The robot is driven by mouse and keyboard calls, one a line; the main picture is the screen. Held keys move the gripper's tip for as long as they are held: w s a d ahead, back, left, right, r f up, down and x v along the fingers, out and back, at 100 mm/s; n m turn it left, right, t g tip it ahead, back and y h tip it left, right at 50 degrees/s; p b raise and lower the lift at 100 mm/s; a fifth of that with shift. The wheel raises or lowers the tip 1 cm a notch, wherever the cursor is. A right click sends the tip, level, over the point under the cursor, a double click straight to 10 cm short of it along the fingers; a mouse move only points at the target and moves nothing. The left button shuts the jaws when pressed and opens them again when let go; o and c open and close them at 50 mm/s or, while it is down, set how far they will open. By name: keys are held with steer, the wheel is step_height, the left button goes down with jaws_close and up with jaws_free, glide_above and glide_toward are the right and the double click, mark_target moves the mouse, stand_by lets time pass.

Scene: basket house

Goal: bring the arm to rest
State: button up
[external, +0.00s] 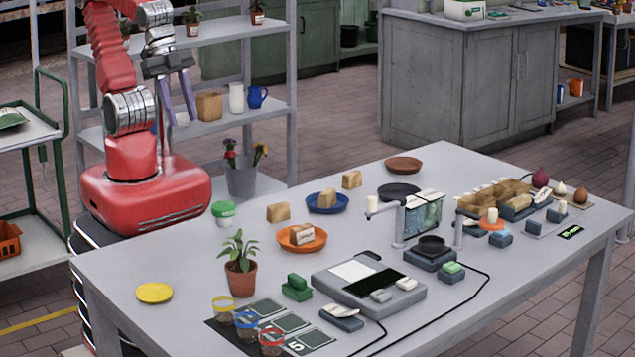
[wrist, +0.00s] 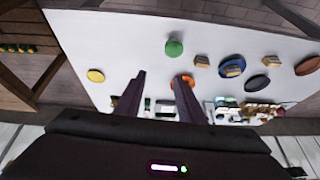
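My gripper (external: 177,98) is raised above the left end of the grey table (external: 130,265), close to my red arm. Its two long fingers point down and stand apart with nothing between them. In the wrist view the fingers (wrist: 160,98) are also spread and empty, with the table (wrist: 120,45) far off beyond them. My arm is folded upward, and its top runs out of the external view. Nothing touches the gripper.
The table holds a potted plant (external: 240,264), a yellow plate (external: 154,293), an orange plate (external: 289,244), a blue plate (external: 340,206) and a grey device (external: 335,292). A shelf rack (external: 215,30) stands behind my arm. Air around the gripper above the table looks free.

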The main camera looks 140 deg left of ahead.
steer(key=shift+s+d+r+n+t, duration=0.1)
steer(key=shift+s+d+n+t, duration=0.2)
steer(key=shift+s+d, duration=0.1)
